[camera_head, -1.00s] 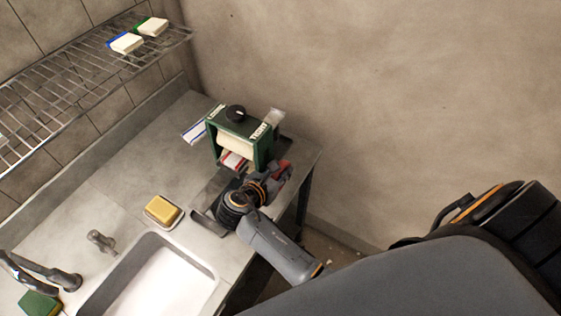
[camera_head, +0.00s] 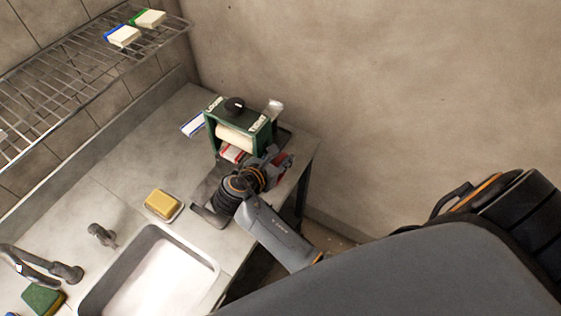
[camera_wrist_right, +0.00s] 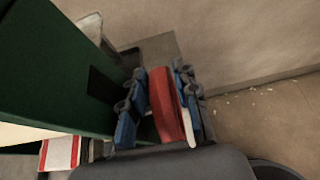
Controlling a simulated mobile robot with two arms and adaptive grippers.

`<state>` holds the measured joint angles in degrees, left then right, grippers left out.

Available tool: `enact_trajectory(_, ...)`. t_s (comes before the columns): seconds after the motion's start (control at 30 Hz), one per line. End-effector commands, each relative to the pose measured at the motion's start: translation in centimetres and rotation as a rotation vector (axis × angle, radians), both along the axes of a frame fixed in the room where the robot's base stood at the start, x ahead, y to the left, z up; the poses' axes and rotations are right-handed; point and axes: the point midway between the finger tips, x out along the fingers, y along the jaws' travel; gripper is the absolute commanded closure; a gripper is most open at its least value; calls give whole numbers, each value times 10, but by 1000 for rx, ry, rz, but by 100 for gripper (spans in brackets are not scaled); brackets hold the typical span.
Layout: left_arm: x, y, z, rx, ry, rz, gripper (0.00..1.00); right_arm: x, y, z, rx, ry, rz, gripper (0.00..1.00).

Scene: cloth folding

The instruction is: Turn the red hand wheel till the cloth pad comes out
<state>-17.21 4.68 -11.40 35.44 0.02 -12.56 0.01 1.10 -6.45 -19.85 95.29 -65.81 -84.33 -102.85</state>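The red hand wheel (camera_head: 285,163) is on the right side of a green dispenser box (camera_head: 211,134), partly hidden by my right gripper (camera_head: 275,162). In the right wrist view the blue-padded fingers of this gripper stand on either side of the red wheel (camera_wrist_right: 166,104), close against it; the gripper looks shut on it. A pale roll (camera_head: 235,138) sits inside the box. A red-and-white folded cloth pad (camera_head: 232,153) lies below the roll, and its edge shows in the wrist view (camera_wrist_right: 60,153). My left gripper is not in view.
A black knob (camera_head: 234,105) tops the box. A yellow sponge on a dish (camera_head: 161,204), a sink (camera_head: 150,275) and a faucet (camera_head: 40,264) are to the left. A wire shelf (camera_head: 75,75) hangs above. A wall stands behind.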

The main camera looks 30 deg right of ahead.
Motion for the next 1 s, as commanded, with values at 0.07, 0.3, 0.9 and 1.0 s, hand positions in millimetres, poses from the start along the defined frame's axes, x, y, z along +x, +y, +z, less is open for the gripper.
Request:
enact_trajectory(0.07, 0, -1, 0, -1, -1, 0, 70, 1, 0, 18, 2, -5, -1, 70)
enact_trajectory(0.3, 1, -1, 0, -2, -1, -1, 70, 1, -1, 59, 2, -3, -1, 70)
enact_trajectory(0.9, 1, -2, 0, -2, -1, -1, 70, -3, -2, 69, 28, -14, -14, 70)
enact_trajectory(1.0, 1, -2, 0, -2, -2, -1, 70, -14, -5, 56, 116, -63, -58, 70)
